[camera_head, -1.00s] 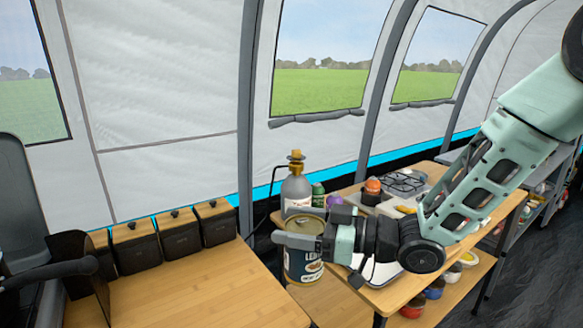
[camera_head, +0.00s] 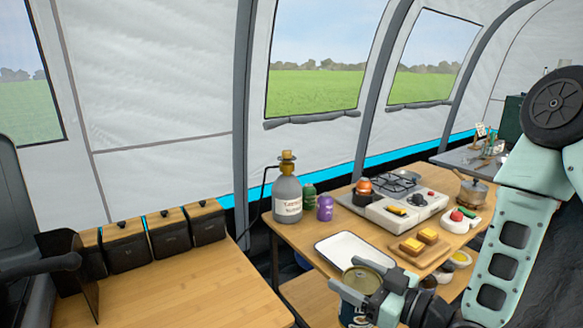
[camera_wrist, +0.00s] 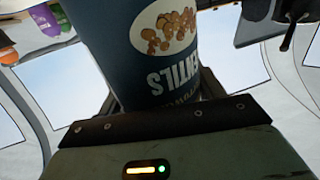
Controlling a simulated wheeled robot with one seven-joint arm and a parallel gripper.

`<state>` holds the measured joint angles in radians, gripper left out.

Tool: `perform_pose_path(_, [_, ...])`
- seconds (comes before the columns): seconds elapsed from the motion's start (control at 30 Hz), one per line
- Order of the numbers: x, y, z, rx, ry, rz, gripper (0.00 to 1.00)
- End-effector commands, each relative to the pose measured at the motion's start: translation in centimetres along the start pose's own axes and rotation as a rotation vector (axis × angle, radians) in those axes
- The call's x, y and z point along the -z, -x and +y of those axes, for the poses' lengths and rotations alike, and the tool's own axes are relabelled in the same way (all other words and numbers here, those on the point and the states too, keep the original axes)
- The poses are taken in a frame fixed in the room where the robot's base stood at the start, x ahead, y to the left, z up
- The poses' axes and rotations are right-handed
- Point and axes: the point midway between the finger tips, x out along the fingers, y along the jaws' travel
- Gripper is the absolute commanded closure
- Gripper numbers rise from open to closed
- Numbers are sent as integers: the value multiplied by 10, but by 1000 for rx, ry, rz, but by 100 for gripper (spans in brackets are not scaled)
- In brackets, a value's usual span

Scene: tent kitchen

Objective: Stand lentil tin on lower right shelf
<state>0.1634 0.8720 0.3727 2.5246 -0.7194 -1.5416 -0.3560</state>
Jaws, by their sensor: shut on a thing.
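The lentil tin (camera_head: 352,312) is a dark blue can with a pale metal lid, at the bottom of the head view. My gripper (camera_head: 378,290) is shut on the tin's upper part, in front of the near edge of the bamboo table. In the wrist view the tin (camera_wrist: 135,45) fills the middle, its label upside down with a picture of lentils, above the gripper body. The lower right shelf cannot be told for sure; a lower wooden shelf (camera_head: 305,297) shows partly under the bamboo table, and the arm and table hide much of it.
The bamboo table (camera_head: 290,238) holds a gas bottle (camera_head: 288,200), a white tray (camera_head: 350,249), a stove (camera_head: 400,205), a board with bread (camera_head: 418,248) and a purple jar (camera_head: 325,208). Bowls (camera_head: 460,259) sit below its right side. A wooden counter (camera_head: 190,290) with black boxes stands left.

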Motion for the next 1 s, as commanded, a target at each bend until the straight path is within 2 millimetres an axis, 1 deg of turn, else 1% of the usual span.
perform_pose_path(0.03, [-16,12,7,-53,-11,-6,90])
perform_pose_path(0.3, [-77,64,45,-318,-6,-5,90])
perform_pose_path(0.5, [-115,98,69,-486,-7,-1,90])
perform_pose_path(0.67, [-140,121,86,-599,-9,0,90])
perform_pose_path(1.0, [-199,171,122,-853,-5,1,90])
